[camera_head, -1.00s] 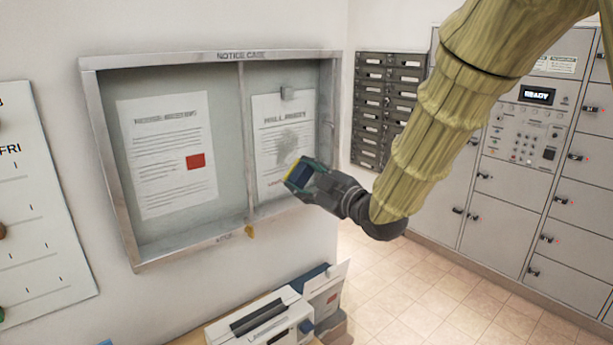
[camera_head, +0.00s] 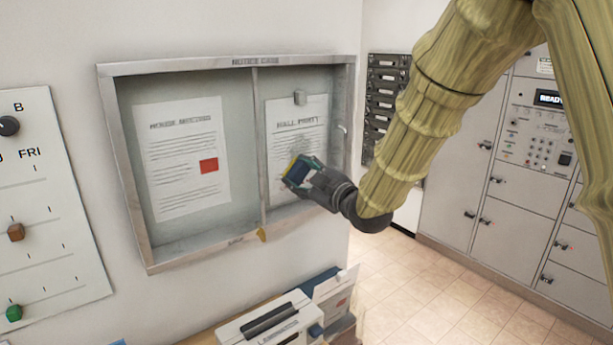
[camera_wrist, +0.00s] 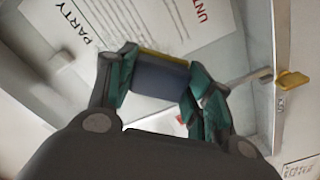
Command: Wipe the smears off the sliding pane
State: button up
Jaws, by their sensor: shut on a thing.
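The notice case (camera_head: 105,150) hangs on the wall, with a sliding pane on its right half over a "HALL PARTY" notice (camera_head: 313,115). A faint grey smear (camera_head: 279,144) shows at the notice's left side; its full extent is partly hidden by my gripper. My gripper (camera_head: 297,172) is shut on a blue block with a yellow edge (camera_wrist: 160,80), which looks like a sponge. The block is in front of the lower notice, yellow side towards the pane; I cannot tell whether it touches.
A small brass padlock (camera_head: 262,234) hangs at the case's bottom edge, and also shows in the wrist view (camera_wrist: 293,79). A laminator (camera_head: 268,318) stands below. A board with knobs (camera_head: 45,200) is at left; lockers (camera_head: 460,180) stand at right beyond open floor.

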aim_at(307, 165)
jog(key=shift+x, duration=0.8)
dwell(0.9)
jog(key=shift+d, duration=0.15)
jog(key=shift+w+d+r+b, duration=0.1)
jog(key=shift+w+d+r, duration=0.2)
jog(key=shift+w+d, duration=0.55)
jog(key=shift+w+d+r+b, duration=0.15)
jog(key=shift+w+d+r, duration=0.15)
jog(key=shift+w+d, duration=0.6)
jog(key=shift+w+d+r+b, duration=0.1)
jog(key=shift+w+d+r, duration=0.3)
jog(key=shift+d, duration=0.75)
jog(key=shift+s+a+f+b, duration=0.15)
jog(key=shift+s+a+b, duration=0.55)
jog(key=shift+a, duration=0.3)
jog(key=shift+s+a+f+b, duration=0.15)
jog(key=shift+s+a+b, duration=0.5)
jog(key=shift+a, duration=0.4)
jog(key=shift+s+a+r+b, duration=0.1)
jog(key=shift+s+a+b, duration=0.3)
jog(key=shift+s+a, duration=0.5)
jog(key=shift+a+r+p, duration=0.1)
jog(key=shift+r+p, duration=0.2)
jog(key=shift+r, duration=0.55)
jog(key=shift+w+d, duration=0.8)
jog(key=shift+d, duration=0.25)
jog(key=shift+w+d, duration=0.75)
jog(key=shift+d, duration=0.3)
jog(key=shift+w+d, duration=0.8)
jog(key=shift+d, duration=0.2)
